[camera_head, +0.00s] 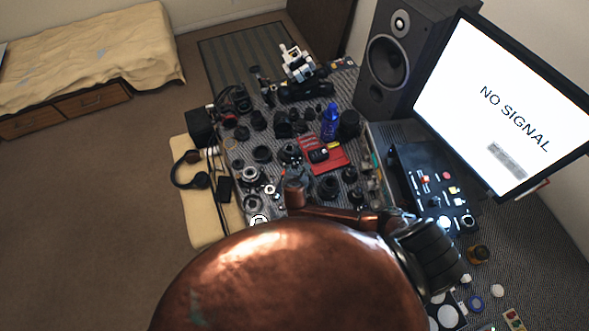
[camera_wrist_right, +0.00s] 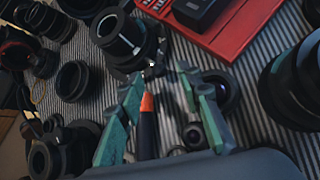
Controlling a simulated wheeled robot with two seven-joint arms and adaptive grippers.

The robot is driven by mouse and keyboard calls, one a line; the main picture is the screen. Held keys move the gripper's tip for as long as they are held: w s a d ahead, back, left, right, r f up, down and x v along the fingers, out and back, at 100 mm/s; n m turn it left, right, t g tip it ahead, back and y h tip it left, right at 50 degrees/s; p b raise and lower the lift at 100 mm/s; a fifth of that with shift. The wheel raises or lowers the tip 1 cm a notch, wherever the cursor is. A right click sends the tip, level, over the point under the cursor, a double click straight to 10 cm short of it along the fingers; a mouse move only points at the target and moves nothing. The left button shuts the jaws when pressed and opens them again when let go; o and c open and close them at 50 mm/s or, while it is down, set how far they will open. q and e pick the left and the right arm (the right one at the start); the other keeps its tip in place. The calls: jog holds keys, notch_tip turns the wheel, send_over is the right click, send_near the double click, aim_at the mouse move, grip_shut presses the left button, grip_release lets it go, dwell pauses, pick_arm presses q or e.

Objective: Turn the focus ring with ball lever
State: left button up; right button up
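My right gripper (camera_head: 296,177) is over the crowded table in the head view, partly hidden by my own copper-coloured arm. In the right wrist view its two green fingers (camera_wrist_right: 159,78) are spread apart. A dark lens with a pale rim and glass front (camera_wrist_right: 121,36) stands just beyond the fingertips. A small shiny bit shows at its lower edge; I cannot tell whether it is the ball lever. A black handle with an orange end (camera_wrist_right: 148,120) shows between the fingers, with visible space on its right. My left gripper is not in view.
A red tray (camera_head: 325,155) lies behind the gripper, with a blue bottle (camera_head: 330,121) by it. Several lens parts crowd the striped mat. A large dark lens (camera_wrist_right: 296,85) stands at right in the wrist view. A monitor (camera_head: 505,100) and speaker (camera_head: 401,52) stand at right.

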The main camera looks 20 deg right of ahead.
jog(key=shift+x, duration=1.15)
jog(key=shift+c, duration=0.7)
grip_shut()
